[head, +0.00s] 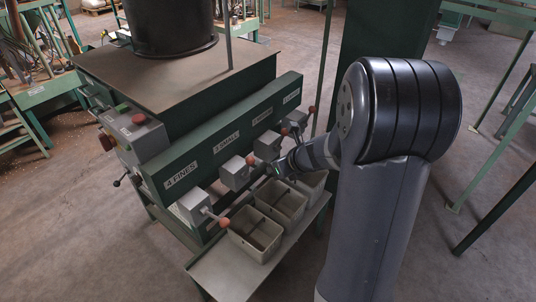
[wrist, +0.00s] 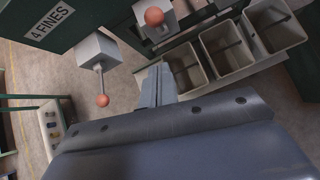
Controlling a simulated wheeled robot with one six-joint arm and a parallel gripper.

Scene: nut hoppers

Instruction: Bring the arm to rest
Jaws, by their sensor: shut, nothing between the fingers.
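My arm (head: 375,210) reaches from the right of the head view toward the green hopper machine. My gripper (head: 279,168) is small there, in front of the chutes and above the bins, partly hidden by my wrist. In the wrist view my gripper (wrist: 158,84) is shut, with its fingers together and empty. The fingers point between a lever with a red knob (wrist: 102,100) under the "4 FINES" label and the nearest bin (wrist: 182,66). I see no contact with either.
Several levers with red knobs (head: 224,222) stick out from the grey chutes (head: 235,173). Three open bins (head: 255,236) stand on a grey shelf (head: 226,272) below them. A control box (head: 134,133) is on the machine's left. Open floor (head: 90,215) lies to the left.

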